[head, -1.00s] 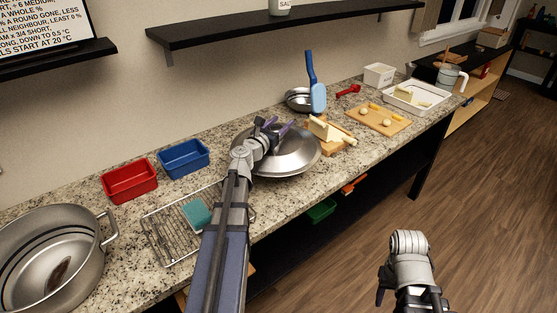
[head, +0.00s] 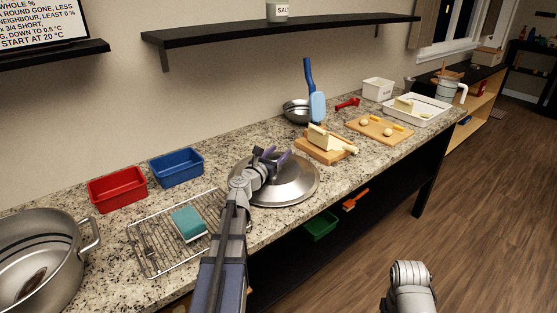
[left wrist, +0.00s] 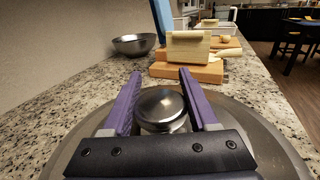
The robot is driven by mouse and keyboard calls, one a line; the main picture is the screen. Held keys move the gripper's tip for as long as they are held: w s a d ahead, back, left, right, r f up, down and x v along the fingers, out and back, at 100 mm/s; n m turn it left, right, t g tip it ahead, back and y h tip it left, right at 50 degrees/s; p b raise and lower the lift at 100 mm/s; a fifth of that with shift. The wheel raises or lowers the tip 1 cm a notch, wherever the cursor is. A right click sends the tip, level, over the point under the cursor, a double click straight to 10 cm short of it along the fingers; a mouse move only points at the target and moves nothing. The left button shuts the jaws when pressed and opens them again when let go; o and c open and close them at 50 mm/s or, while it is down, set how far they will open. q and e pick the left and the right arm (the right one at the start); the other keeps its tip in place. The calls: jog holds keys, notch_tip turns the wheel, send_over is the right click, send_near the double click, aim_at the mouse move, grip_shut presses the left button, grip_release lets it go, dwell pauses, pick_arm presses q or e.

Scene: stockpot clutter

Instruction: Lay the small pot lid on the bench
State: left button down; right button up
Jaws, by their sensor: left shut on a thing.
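The small pot lid (head: 298,181) is a round, shiny steel disc with a knob. It is level at the middle of the bench (head: 330,180), close to the front edge; I cannot tell whether its rim touches the granite. My left gripper (head: 271,157) is shut on its knob. In the left wrist view, the purple fingers (left wrist: 160,92) stand on either side of the round knob (left wrist: 160,108), with the lid (left wrist: 268,142) spread out beneath. Part of the lid is hidden behind my left gripper. My right gripper is out of view; only part of that arm shows.
A cheese board (head: 322,152) and a steel bowl (head: 296,110) with a blue-handled tool stand beyond the lid. A wire rack (head: 150,250) with a teal sponge (head: 187,223), red bin (head: 117,188), blue bin (head: 176,167) and large stockpot (head: 40,255) are to the left.

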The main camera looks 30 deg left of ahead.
pick_arm(q)
jog(key=shift+f, duration=0.15)
jog(key=shift+c, duration=0.8)
grip_release()
jog(key=shift+r, duration=0.2)
jog(key=s, duration=0.7)
jog(key=shift+s, duration=0.3)
